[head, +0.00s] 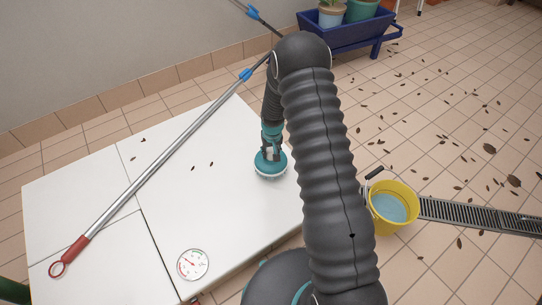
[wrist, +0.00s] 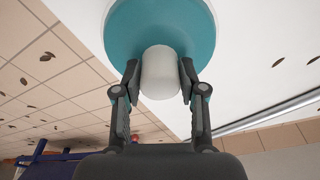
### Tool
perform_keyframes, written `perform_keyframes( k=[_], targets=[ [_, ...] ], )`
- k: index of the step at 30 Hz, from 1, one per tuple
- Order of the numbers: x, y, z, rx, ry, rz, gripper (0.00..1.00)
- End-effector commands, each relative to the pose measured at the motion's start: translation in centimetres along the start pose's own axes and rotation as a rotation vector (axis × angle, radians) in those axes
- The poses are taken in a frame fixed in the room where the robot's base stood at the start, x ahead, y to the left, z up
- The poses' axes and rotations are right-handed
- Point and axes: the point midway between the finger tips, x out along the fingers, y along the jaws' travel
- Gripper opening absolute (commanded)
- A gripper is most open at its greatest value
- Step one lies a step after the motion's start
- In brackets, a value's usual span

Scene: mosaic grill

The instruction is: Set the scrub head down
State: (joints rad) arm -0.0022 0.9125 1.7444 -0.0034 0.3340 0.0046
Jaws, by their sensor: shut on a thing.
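The scrub head (head: 270,164) is a round teal disc with a pale bristle rim and a white stub on top. In the head view it is at the right part of the white tabletop, bristles down, at or just above the surface; I cannot tell whether it touches. My gripper (head: 271,147) is above it, pointing down. In the wrist view my gripper (wrist: 158,75) has its two fingers on either side of the white stub, shut on it, with the teal disc (wrist: 120,30) beyond. The bristles are hidden in the wrist view.
A long pole (head: 160,160) with a red handle lies across the white table (head: 215,220). A round dial (head: 192,264) lies near the front edge. A yellow bucket (head: 410,190) of water stands on the tiled floor at right. A blue planter cart (head: 350,35) is behind.

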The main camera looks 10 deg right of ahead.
Motion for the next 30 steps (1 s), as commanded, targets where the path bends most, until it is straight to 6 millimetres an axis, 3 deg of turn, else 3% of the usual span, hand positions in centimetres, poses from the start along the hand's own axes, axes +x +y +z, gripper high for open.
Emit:
perform_keyframes(
  k=[5, 17, 18, 20, 30],
  targets=[
    [2.3, 0.0, 0.3, 0.000, -0.001, 0.000, 0.03],
    [2.9, 0.0, 0.5, 0.000, 0.000, 0.000, 0.03],
    [2.8, 0.0, 0.5, 0.000, 0.000, 0.000, 0.49],
    [2.8, 0.0, 0.5, 0.000, -0.001, 0.000, 0.64],
    [2.6, 0.0, 0.4, 0.000, -0.001, 0.000, 0.66]
  ],
)
